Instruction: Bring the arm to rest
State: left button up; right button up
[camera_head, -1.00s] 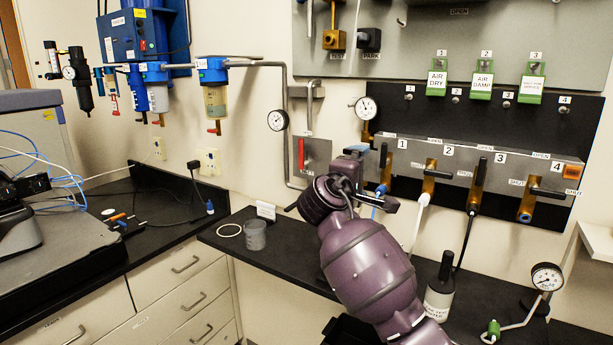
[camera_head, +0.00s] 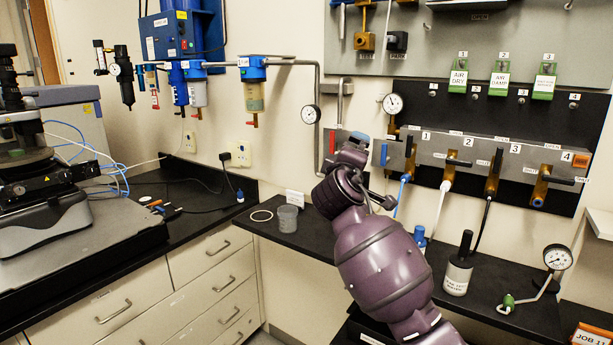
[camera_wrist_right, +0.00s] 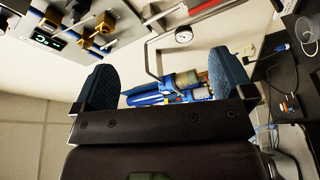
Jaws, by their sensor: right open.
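My right arm, purple, rises from the bottom of the head view, with its gripper (camera_head: 371,149) in front of the wall, left of the numbered valve panel (camera_head: 480,156). In the right wrist view the gripper (camera_wrist_right: 167,75) has its two blue-grey fingers wide apart. Nothing is between them; the blue filter units (camera_wrist_right: 170,90) show in the background beyond. In the head view the gripper appears just left of the valve 1 lever (camera_head: 409,158), which stands upright. Whether they touch cannot be told. My left gripper is not in view.
A clear cup (camera_head: 287,218) and white ring stand on the black bench, left of my arm. A labelled bottle (camera_head: 457,272) and a gauge on a stand (camera_head: 556,258) are at right. The profiler (camera_head: 45,190) stands at far left.

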jog(key=s+d+f+m+y, duration=0.35)
jog(key=s+f, duration=0.35)
jog(key=f, duration=0.5)
jog(key=s+d+f+m+y, duration=0.25)
jog(key=s+f+y, duration=0.3)
jog(key=f, duration=0.65)
jog(key=s+d+f+m+g+h, duration=0.1)
jog(key=s+d+f, duration=0.3)
jog(key=s+f, duration=0.4)
jog(key=s+d+f+m+g+h, duration=0.1)
jog(key=s+d+f+g, duration=0.2)
jog(key=s+f, duration=0.5)
jog(key=s+d+f+m+g+h, duration=0.2)
jog(key=s+d+f, duration=0.3)
jog(key=s+f, duration=0.4)
jog(key=s, duration=0.5)
jog(key=shift+b, duration=0.3)
